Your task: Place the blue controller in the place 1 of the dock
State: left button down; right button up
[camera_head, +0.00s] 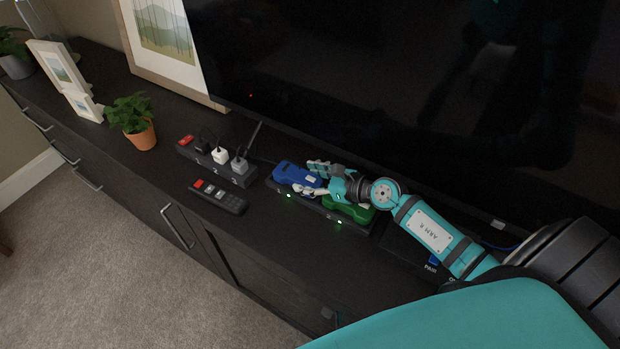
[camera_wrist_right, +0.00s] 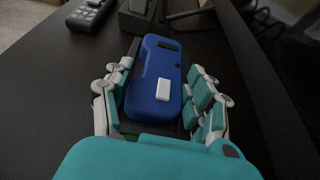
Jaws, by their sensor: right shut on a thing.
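The blue controller (camera_head: 294,174) lies on the left part of the black dock (camera_head: 320,208), with a green light in front of it. My right gripper (camera_head: 309,179) is at its right end and shut on it. In the right wrist view the blue controller (camera_wrist_right: 157,75) sits between the fingers of my right gripper (camera_wrist_right: 160,98), with a white patch facing up. A green controller (camera_head: 350,210) is on the right part of the dock, partly hidden under my right gripper and wrist. Whether the blue controller is fully seated cannot be told. My left gripper is not in view.
A power strip (camera_head: 240,181) with plugs stands left of the dock, and a remote (camera_head: 228,203) lies in front of it. A large TV (camera_head: 400,80) rises behind. A potted plant (camera_head: 141,135) and picture frames stand farther left on the dark cabinet.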

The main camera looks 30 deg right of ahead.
jog(key=shift+s+a+f, duration=0.1)
jog(key=shift+s+f, duration=0.15)
jog(key=shift+f, duration=0.3)
jog(key=o, duration=1.3)
jog(key=shift+s+a+f, duration=0.1)
jog(key=shift+s+f, duration=0.05)
jog(key=shift+f, duration=0.1)
jog(key=shift+r, duration=0.25)
jog(key=v, duration=0.7)
jog(key=r+v, duration=0.1)
jog(key=v, duration=0.3)
jog(key=shift+w, duration=0.3)
jog(key=shift+s+d+r, duration=0.35)
jog(key=shift+d+r, duration=0.05)
